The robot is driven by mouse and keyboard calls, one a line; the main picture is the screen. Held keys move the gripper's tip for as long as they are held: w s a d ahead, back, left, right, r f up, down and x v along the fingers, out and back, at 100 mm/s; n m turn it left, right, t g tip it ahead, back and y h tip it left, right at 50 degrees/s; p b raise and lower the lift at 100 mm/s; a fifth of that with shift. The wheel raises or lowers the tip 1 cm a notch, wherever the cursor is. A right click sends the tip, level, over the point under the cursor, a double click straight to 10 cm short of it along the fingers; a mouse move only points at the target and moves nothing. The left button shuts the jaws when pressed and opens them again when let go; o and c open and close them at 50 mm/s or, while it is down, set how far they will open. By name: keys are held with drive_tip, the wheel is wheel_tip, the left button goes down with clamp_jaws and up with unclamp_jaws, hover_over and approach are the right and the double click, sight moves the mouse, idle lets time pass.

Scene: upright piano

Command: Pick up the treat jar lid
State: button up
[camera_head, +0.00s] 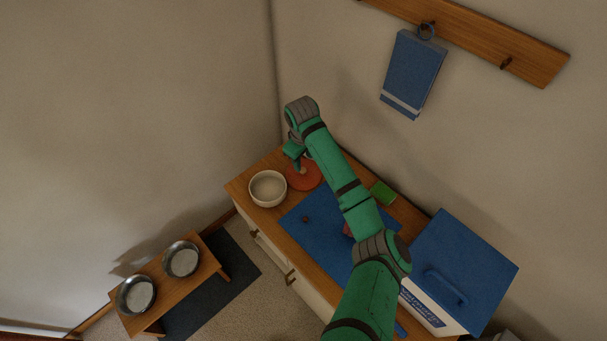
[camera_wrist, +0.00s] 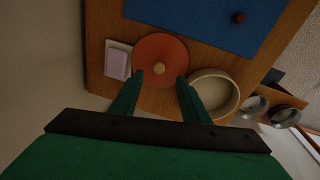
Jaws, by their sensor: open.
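Nothing is held. In the head view my gripper (camera_head: 297,160) is mostly hidden by my wrist. I cannot tell its height above the lid.
A cream bowl (camera_wrist: 214,94) stands close beside the lid. A small pale block on a white dish (camera_wrist: 117,60) is on the other side. A blue mat (camera_head: 295,224) with a small brown piece, a green item (camera_head: 383,193) and a blue-lidded box (camera_head: 462,268) share the cabinet top.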

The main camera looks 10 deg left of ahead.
sight(303, 170)
drive_tip(key=shift+w+a+f, duration=0.1)
drive_tip(key=shift+w+f, duration=0.2)
drive_tip(key=shift+f, duration=1)
drive_tip(key=shift+w+a+f, duration=0.1)
drive_tip(key=shift+w+f, duration=0.2)
drive_tip(key=shift+f, duration=0.95)
drive_tip(key=shift+w+a+f, duration=0.1)
drive_tip(key=shift+w+f, duration=0.2)
drive_tip(key=shift+f, duration=1)
drive_tip(key=shift+d, duration=0.1)
drive_tip(key=shift+c, duration=0.4)
drive_tip(key=c, duration=1)
